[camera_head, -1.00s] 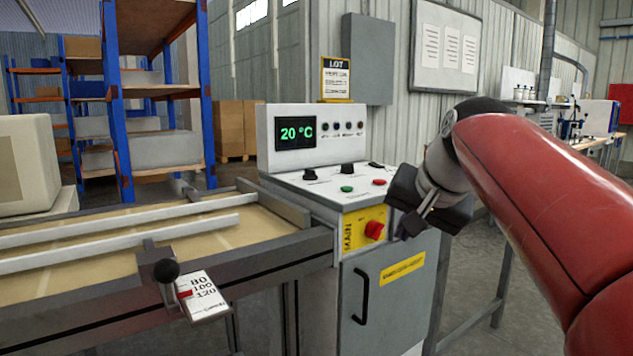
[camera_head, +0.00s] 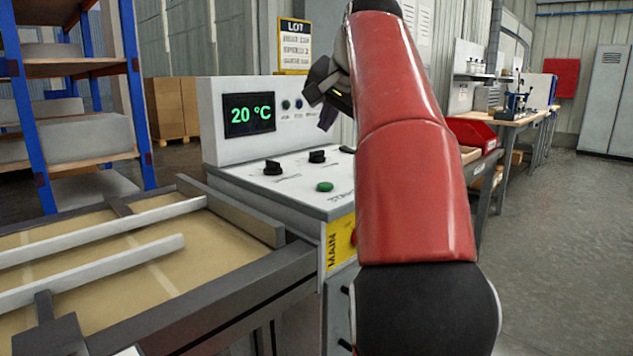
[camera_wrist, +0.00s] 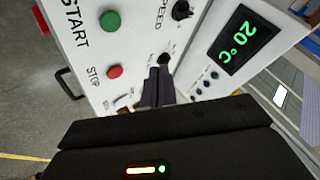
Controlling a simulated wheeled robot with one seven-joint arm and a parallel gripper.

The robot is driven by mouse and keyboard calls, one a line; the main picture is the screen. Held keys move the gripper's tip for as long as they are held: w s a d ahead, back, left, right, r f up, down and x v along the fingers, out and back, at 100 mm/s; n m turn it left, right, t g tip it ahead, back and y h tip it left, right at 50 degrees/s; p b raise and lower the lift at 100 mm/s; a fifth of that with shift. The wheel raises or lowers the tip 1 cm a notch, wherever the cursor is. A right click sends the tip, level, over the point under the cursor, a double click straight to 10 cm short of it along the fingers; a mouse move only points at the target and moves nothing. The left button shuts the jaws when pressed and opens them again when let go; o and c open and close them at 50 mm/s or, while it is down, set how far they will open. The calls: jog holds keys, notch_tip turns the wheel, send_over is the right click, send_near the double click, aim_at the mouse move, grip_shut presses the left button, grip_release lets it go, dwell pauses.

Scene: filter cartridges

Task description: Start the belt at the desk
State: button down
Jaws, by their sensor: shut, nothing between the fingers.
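The white control desk (camera_head: 240,182) carries a display reading 20 °C (camera_head: 249,114). A green button (camera_head: 324,186) is on its top; in the wrist view this button (camera_wrist: 110,21) sits by the word START. A red button (camera_wrist: 114,71) marked STOP lies beside it; my arm hides it in the head view. My gripper (camera_head: 328,118) is above the desk's back right part, its jaws shut and empty. In the wrist view its fingers (camera_wrist: 157,80) point at the panel near a black knob (camera_wrist: 163,60), away from the green button. The belt (camera_head: 100,252) lies left of the desk.
Black knobs (camera_head: 272,167) stand on the desk top. A yellow MAIN plate (camera_head: 340,243) is on the desk front, its red switch mostly hidden by my arm. Shelving stands behind left. A workbench (camera_head: 515,118) is at the back right, with open floor before it.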

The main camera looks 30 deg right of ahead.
jog(key=shift+s, duration=0.1)
jog(key=b, duration=0.3)
send_over(327, 186)
notch_tip(327, 186, down, 7)
jog(key=shift+f, duration=0.1)
jog(key=shift+f+b, duration=0.4)
jog(key=shift+f, duration=0.4)
dwell(1.5)
jog(key=shift+f, duration=0.4)
jog(key=shift+f+b, duration=0.45)
dwell(0.7)
jog(key=shift+r, duration=0.15)
jog(key=shift+r+p, duration=0.7)
jog(key=shift+p, duration=0.2)
jog(key=shift+r, duration=0.1)
